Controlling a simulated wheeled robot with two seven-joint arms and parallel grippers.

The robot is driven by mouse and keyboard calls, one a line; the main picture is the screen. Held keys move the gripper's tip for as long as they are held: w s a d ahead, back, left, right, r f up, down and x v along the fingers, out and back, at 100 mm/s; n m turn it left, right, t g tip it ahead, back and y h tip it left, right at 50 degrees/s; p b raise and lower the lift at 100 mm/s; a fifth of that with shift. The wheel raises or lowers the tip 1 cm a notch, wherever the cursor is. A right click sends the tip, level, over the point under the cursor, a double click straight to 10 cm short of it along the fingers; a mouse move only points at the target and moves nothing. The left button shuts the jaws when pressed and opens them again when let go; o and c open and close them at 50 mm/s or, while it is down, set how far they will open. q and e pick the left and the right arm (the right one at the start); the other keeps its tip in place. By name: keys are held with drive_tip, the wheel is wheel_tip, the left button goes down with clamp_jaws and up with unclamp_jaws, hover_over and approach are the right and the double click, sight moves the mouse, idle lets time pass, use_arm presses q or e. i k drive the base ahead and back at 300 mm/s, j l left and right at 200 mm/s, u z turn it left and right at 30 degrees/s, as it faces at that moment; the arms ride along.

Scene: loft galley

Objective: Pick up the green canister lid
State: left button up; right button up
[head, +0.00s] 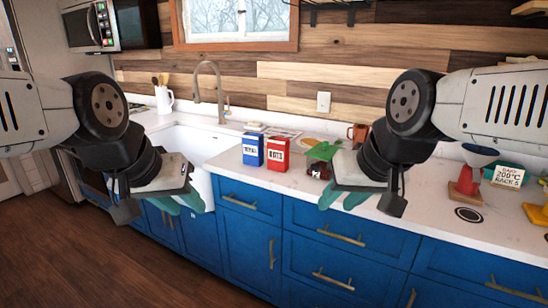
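A flat bright green piece (323,151) lies on the white counter right of the canisters. It is the only bright green thing I make out, but I cannot tell for sure that it is the canister lid. A blue canister (253,150) and a red canister (277,153), both with white lettering, stand upright left of it. My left gripper (180,202) is open and empty in front of the sink. My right gripper (344,197) is open and empty at the counter's front edge, nearer than the green piece and apart from it. My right arm hides some counter behind it.
A dark red glass-like item (318,171) stands just in front of the green piece. A brown mug (358,133) is behind. A red stand with a grey funnel (471,175) and a lettered card (508,174) stand right. The white sink (190,146) is left.

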sight(324, 151)
drive_tip(key=i+l, duration=0.3)
drive_tip(key=i, duration=0.25)
drive_tip(key=i+l, duration=0.35)
drive_tip(key=i, duration=0.2)
drive_tip(key=j+u, duration=0.05)
